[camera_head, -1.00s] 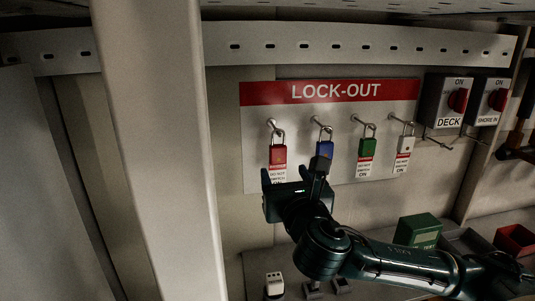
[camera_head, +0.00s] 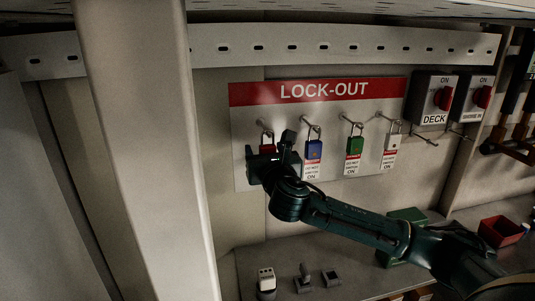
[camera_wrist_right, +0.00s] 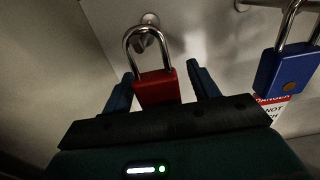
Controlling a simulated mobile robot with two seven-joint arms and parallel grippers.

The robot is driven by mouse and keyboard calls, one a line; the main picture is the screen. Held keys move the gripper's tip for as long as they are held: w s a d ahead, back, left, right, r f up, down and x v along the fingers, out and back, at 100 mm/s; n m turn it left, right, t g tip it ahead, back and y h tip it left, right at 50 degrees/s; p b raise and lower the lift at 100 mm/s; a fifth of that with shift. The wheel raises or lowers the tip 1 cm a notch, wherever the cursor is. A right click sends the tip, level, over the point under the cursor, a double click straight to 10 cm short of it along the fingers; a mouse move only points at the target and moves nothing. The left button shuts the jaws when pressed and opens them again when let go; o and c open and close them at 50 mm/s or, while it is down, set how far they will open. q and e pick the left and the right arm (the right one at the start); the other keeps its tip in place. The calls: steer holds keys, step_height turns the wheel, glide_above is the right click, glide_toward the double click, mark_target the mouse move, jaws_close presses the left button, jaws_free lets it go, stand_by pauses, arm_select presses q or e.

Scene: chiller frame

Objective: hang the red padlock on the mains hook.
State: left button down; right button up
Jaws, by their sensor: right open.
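The red padlock (camera_head: 267,148) hangs by its shackle from the leftmost peg of the LOCK-OUT board (camera_head: 391,89), mostly hidden behind my right gripper in the head view. In the right wrist view the red padlock (camera_wrist_right: 157,88) hangs on its peg (camera_wrist_right: 148,22) between the two fingers. My right gripper (camera_head: 266,153) is open, with its fingers (camera_wrist_right: 160,85) on either side of the red body and gaps visible at both sides. Hooks stick out below the DECK switch (camera_head: 434,101) and the SHORE IN switch (camera_head: 475,98); I see no hook labelled mains. My left gripper is out of view.
Blue (camera_head: 314,150), green (camera_head: 355,145) and white (camera_head: 393,142) padlocks hang in a row to the right, the blue one close to my right gripper. A pale post (camera_head: 150,150) stands at left. A red bin (camera_head: 501,231) sits on the bench at right.

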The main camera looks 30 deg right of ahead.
steer(key=shift+c, duration=0.6)
steer(key=c, duration=1)
steer(key=shift+c, duration=0.2)
steer(key=shift+r, duration=0.15)
